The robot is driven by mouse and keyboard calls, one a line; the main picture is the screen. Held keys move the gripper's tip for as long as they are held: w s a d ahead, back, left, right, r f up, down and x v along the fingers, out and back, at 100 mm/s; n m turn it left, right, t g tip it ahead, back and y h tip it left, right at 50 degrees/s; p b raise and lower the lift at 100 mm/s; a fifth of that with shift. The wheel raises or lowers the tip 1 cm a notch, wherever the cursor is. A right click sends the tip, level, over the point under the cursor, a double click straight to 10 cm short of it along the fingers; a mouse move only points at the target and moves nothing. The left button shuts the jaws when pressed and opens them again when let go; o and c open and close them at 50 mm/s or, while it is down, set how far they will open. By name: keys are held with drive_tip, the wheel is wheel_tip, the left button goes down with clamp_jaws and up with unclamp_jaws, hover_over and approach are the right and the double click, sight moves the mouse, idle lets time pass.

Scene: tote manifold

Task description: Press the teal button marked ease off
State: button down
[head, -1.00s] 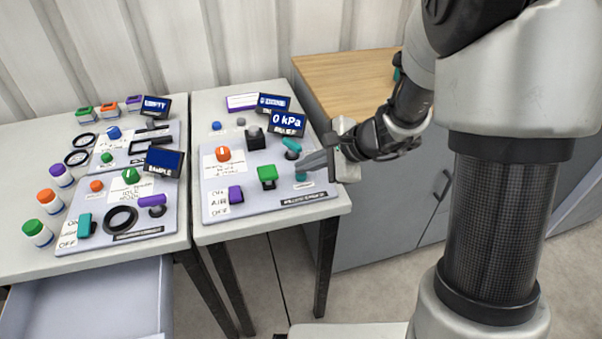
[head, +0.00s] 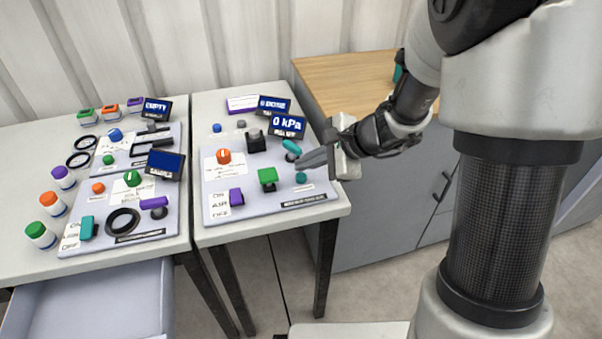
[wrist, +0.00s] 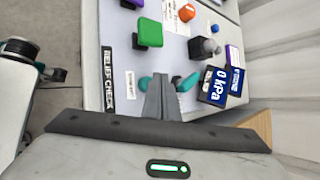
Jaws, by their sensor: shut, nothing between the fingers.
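The teal button (head: 301,177) is a small round cap near the right front of the right-hand panel. My gripper (head: 299,165) is shut and empty. Its fingertips point left over the panel, just above and behind the button in the head view, and look apart from it. A teal lever (head: 291,147) stands just behind the fingertips; it also shows right of the fingers in the wrist view (wrist: 188,82).
A display reading 0 kPa (head: 288,125) stands behind the lever. The panel (head: 235,190) also bears a green switch (head: 267,176), an orange knob (head: 223,157), a black block (head: 256,143) and a purple switch (head: 236,197). Another panel (head: 150,226) lies on the left table.

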sight(305, 180)
wheel_tip(305, 180, up, 5)
drive_tip(key=p, duration=0.3)
drive_tip(key=shift+p, duration=0.4)
drive_tip(key=shift+r, duration=0.1)
idle(0.5)
drive_tip(key=s+d+r+n+g+h, duration=0.1)
drive_tip(key=s+d+r+n+h, duration=0.15)
drive_tip(key=s+r+n, duration=0.9)
drive_tip(key=s+d+r+n+t+h, duration=0.2)
drive_tip(key=s+d+n+h, duration=0.25)
drive_tip(key=s+d, duration=0.6)
wheel_tip(305, 180, up, 19)
drive_tip(key=p, duration=1.9)
drive_tip(key=shift+s+d+r+m+h, duration=0.2)
drive_tip(key=shift+m+h, duration=0.1)
drive_tip(key=shift+h, duration=0.1)
